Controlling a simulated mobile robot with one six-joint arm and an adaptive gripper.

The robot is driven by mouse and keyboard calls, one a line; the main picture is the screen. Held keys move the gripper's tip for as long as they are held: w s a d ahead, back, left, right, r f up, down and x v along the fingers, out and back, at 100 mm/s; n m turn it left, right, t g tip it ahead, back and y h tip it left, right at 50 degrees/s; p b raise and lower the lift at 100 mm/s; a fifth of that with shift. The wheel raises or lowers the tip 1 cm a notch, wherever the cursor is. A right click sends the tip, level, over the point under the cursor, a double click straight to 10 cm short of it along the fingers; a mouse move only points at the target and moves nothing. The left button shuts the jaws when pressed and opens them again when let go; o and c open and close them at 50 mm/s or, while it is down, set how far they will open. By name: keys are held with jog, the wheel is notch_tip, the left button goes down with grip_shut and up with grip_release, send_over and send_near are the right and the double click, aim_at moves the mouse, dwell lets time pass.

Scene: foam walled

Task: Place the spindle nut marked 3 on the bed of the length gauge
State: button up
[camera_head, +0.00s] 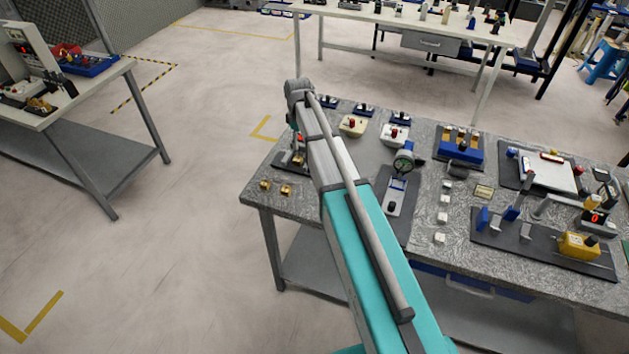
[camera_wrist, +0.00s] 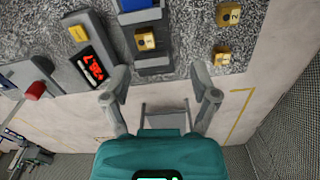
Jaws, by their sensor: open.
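The length gauge shows in the wrist view as a dark grey bed (camera_wrist: 154,66) with a blue block (camera_wrist: 140,14) at its top end and a red lit display (camera_wrist: 92,66) to its left. A brass-yellow nut (camera_wrist: 145,41) sits on the bed below the blue block; its mark is too small to read surely. My gripper (camera_wrist: 161,76) is open and empty, its fingers apart below the nut in the picture and not touching it. In the head view my arm hides the gripper and most of the gauge (camera_head: 284,160).
Two other brass nuts, one marked 2 (camera_wrist: 228,15) and one with an unclear mark (camera_wrist: 221,56), lie on the speckled table (camera_wrist: 187,33) right of the gauge. A red-knobbed device (camera_wrist: 36,88) stands left. The table edge is close. Several gauges and blocks fill the table's right side.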

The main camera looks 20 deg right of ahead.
jog(key=s+m, duration=0.9)
jog(key=s, duration=1.6)
jog(key=shift+s+a, duration=0.25)
jog(key=shift+s, duration=0.1)
jog(key=shift+d, duration=0.1)
